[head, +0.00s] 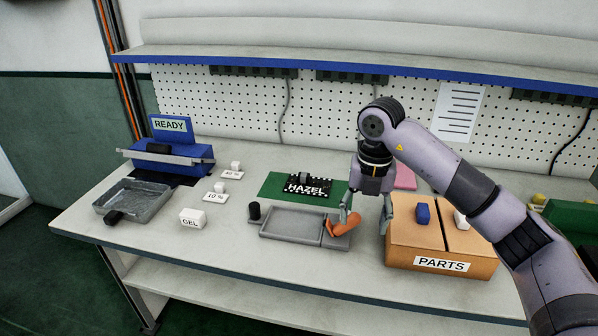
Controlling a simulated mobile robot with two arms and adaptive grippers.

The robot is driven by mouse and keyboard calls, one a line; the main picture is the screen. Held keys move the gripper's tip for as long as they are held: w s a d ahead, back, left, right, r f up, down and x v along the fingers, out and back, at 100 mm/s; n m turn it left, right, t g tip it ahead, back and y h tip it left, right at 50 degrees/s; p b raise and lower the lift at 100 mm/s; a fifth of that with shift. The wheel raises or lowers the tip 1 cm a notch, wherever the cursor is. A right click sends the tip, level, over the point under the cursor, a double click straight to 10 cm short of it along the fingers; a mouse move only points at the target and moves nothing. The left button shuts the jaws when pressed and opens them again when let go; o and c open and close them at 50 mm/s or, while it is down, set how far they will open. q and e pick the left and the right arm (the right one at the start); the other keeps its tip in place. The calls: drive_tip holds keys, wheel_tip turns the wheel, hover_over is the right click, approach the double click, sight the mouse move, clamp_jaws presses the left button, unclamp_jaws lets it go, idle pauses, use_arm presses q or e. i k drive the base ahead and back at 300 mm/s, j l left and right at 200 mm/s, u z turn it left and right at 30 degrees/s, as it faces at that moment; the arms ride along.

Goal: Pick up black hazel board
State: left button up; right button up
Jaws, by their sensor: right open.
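The black board marked HAZEL (308,188) lies on a green mat (272,187) in the middle of the bench, with a small dark part standing on its top. My right gripper (364,226) points down to the right of the board, near the left edge of the parts box. Its two fingers are spread apart and it is open. An orange object (342,225) lies close by its left finger; I cannot tell if they touch. My left gripper is not in view.
The cardboard PARTS box (404,255) stands at the right, holding a blue and a white item. A grey tray (288,222) lies in front of the mat. A blue READY machine (172,160), a metal pan (133,200) and a white GEL block (193,218) stand left. A shelf hangs above.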

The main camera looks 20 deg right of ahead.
sight(301, 184)
drive_tip(key=i, duration=1.35)
